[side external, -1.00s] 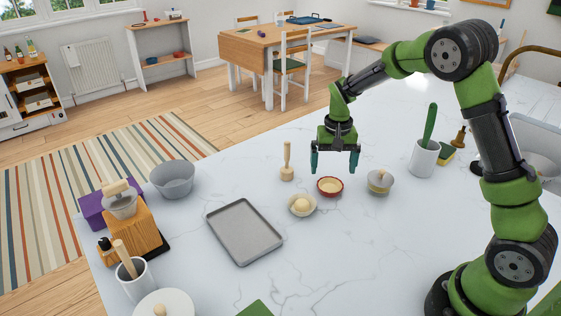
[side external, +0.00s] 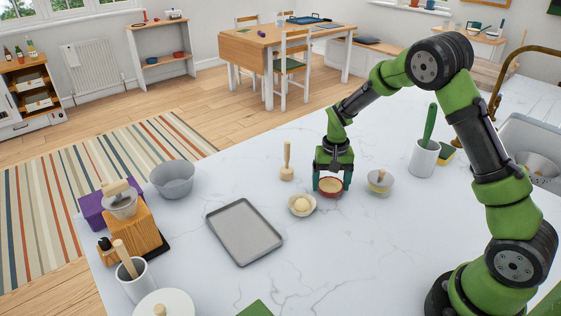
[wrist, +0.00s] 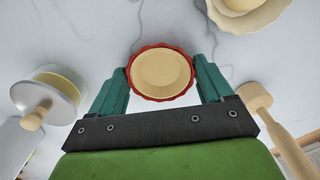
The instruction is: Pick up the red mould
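The red mould (side external: 330,186) is a small round dish with a fluted red rim and a cream inside, standing on the white marble counter. In the wrist view the red mould (wrist: 161,73) lies between the ends of my two teal fingers. My gripper (side external: 331,183) is low over the counter, pointing down, with one finger on each side of the mould. In the wrist view my gripper (wrist: 162,85) is spread about as wide as the mould. The fingers are at or very near its rim; I cannot tell whether they touch it.
A lidded pot (side external: 380,182) is close on the right. A grey tray (side external: 244,231) lies further left.

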